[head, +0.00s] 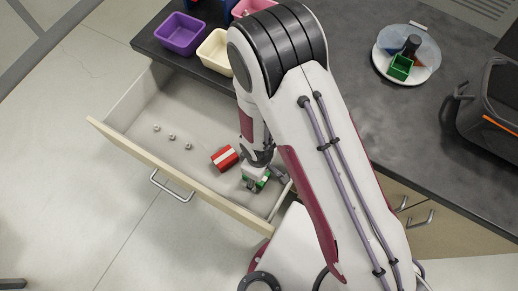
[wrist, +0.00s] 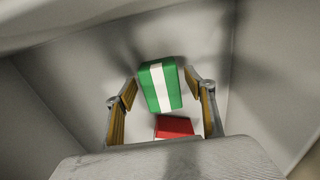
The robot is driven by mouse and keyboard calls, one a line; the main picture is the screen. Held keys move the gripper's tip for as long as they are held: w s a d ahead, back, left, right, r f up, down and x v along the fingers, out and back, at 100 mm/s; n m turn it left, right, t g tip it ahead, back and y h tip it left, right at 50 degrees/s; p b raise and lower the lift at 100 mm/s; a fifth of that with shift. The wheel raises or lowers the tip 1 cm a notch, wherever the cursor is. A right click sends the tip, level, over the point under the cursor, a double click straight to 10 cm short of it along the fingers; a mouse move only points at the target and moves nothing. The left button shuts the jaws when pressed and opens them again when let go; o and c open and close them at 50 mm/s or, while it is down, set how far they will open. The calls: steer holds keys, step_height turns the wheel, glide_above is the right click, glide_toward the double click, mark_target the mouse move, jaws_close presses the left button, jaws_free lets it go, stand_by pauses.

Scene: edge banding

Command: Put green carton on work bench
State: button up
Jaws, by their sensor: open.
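The green carton (wrist: 146,91), with a white stripe across it, lies in the open drawer (head: 118,122). In the wrist view it sits between the two open fingers of my gripper (wrist: 160,97), with a gap on each side. In the head view my gripper (head: 262,182) is low inside the drawer's right part and hides most of the green carton (head: 256,184). The work bench (head: 395,130) is the dark grey top behind and above the drawer; my arm covers part of it.
A red carton (head: 224,157) with a white stripe lies close beside the green one. Several small metal nuts (head: 172,137) lie at the drawer's left. Purple (head: 179,34) and cream (head: 215,50) bins, a round tray (head: 433,62) and a black case (head: 490,105) stand on the bench.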

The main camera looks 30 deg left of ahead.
steer(key=shift+w+a+r, duration=0.15)
steer(key=shift+a+r, duration=0.05)
steer(key=shift+r, duration=0.8)
steer(key=shift+w+a+r, duration=0.15)
steer(key=shift+r, duration=0.8)
steer(key=shift+w+r, duration=0.1)
steer(key=shift+r, duration=1.35)
steer(key=shift+o, duration=0.6)
steer(key=shift+w+d+f+y, duration=0.3)
steer(key=shift+w+d+f, duration=0.1)
steer(key=shift+w+d, duration=0.35)
steer(key=shift+w+d+f+t+y, duration=0.3)
steer(key=shift+d+y, duration=0.1)
steer(key=shift+d, duration=0.2)
steer(key=shift+s+d+y, duration=0.1)
steer(key=shift+d+y, duration=0.05)
steer(key=shift+y, duration=0.15)
steer(key=shift+s+d+r+y, duration=0.15)
steer(key=shift+s+r+y, duration=0.1)
steer(key=shift+s+y, duration=0.4)
steer(key=shift+s+d+r+y, duration=0.1)
steer(key=shift+s+r+y, duration=0.15)
steer(key=shift+s+y, duration=0.4)
steer(key=shift+a+f, duration=0.1)
steer(key=shift+f, duration=0.05)
